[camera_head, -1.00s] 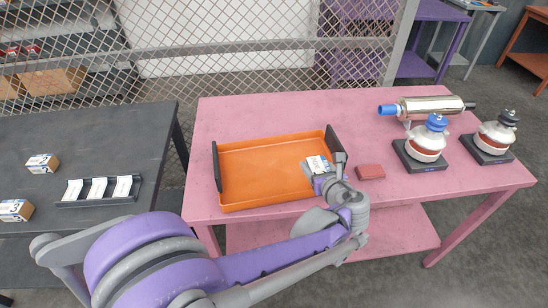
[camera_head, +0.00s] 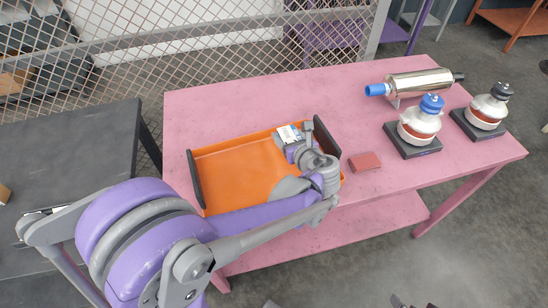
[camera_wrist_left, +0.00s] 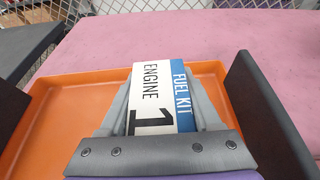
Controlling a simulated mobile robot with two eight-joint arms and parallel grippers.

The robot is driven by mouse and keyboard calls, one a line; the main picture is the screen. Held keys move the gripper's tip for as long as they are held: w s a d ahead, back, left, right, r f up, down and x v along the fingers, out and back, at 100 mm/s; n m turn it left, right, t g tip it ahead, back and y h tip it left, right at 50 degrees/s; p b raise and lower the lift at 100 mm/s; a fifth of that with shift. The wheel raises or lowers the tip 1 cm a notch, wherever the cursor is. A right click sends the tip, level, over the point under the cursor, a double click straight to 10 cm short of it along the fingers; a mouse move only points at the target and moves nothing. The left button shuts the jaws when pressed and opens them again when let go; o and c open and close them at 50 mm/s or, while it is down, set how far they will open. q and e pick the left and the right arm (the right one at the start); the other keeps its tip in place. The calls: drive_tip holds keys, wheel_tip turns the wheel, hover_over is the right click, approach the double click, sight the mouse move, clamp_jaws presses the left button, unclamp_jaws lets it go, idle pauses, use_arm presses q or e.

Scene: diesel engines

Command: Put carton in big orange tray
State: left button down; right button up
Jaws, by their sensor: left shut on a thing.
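The carton (camera_head: 288,134) is a small white and blue box. In the left wrist view its top (camera_wrist_left: 152,98) reads "ENGINE 1" and "FUEL KIT". My left gripper (camera_head: 296,140) is shut on it, with one finger along each side. The big orange tray (camera_head: 228,172) lies on the pink table and has dark end handles. The carton shows over the tray's back right part, near the right handle; its height above the floor of the tray is unclear. The tray also shows in the left wrist view (camera_wrist_left: 62,112). My right gripper is not in view.
A red block (camera_head: 365,162) lies right of the tray. Two capped devices on dark bases (camera_head: 415,140) and a silver cylinder (camera_head: 420,84) stand at the table's right. A dark table (camera_head: 70,150) is at left. The pink table's back left (camera_head: 220,110) is clear.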

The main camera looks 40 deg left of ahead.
use_arm(q)
wheel_tip(320, 180, down, 8)
drive_tip(key=shift+r+b, duration=0.25)
drive_tip(key=shift+b, duration=0.25)
drive_tip(key=shift+f, duration=0.1)
drive_tip(key=shift+c, duration=0.4)
unclamp_jaws()
drive_tip(key=shift+s+d+r, duration=0.1)
drive_tip(key=shift+d+r, duration=0.05)
drive_tip(key=shift+r, duration=0.1)
drive_tip(key=v, duration=1.1)
drive_tip(key=shift+s+d, duration=0.2)
drive_tip(key=shift+s, duration=0.1)
